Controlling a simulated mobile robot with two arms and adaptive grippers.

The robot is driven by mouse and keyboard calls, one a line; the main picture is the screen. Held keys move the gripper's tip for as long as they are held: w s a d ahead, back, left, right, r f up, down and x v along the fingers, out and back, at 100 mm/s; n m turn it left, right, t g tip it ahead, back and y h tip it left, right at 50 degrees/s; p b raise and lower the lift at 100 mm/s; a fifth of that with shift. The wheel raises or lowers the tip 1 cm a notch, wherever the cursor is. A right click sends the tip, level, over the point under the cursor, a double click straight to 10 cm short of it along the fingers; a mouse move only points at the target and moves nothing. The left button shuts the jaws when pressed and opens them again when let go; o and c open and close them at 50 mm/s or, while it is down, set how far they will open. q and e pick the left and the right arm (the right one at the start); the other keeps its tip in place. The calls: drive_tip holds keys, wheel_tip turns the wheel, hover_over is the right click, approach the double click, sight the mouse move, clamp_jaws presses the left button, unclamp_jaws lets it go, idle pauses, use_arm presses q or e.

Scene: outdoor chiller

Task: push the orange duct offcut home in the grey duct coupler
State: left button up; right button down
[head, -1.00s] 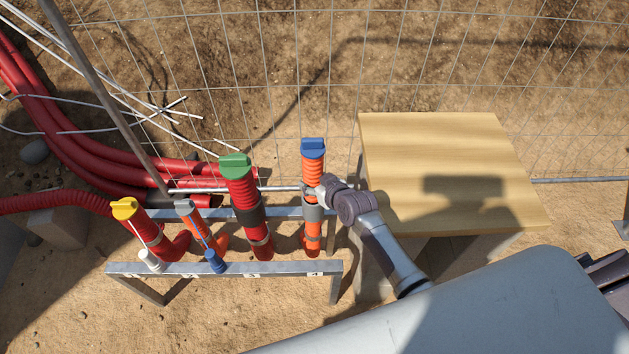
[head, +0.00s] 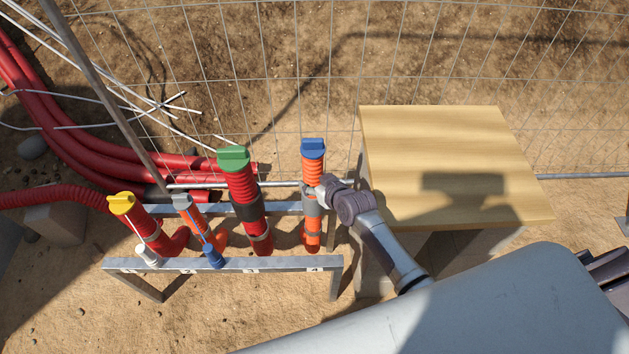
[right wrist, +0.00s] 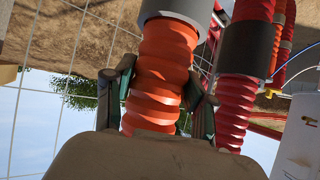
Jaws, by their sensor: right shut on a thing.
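The orange duct offcut (head: 312,168) is corrugated with a blue cap on top. It stands nearly upright at the rightmost position of the rack, its lower end at the grey duct coupler (head: 313,207). The coupler sits on an orange pipe below. My right gripper (head: 311,188) is shut on the offcut just above the coupler. In the right wrist view, its fingers clasp both sides of the orange duct (right wrist: 163,60), and the coupler (right wrist: 178,9) shows at the top edge. How deep the offcut sits inside is hidden. My left gripper is out of view.
Red ducts with a green cap (head: 233,158) and a yellow cap (head: 121,203), and a grey-capped orange one (head: 189,212), stand left of the offcut. A metal rail (head: 225,265) runs in front. A wooden tabletop (head: 450,150) is right; mesh fence stands behind.

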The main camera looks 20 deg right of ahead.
drive_tip(key=shift+f+b, duration=1.05)
drive_tip(key=shift+f, duration=0.25)
drive_tip(key=shift+c, duration=1.4)
unclamp_jaws()
drive_tip(key=shift+o, duration=1.4)
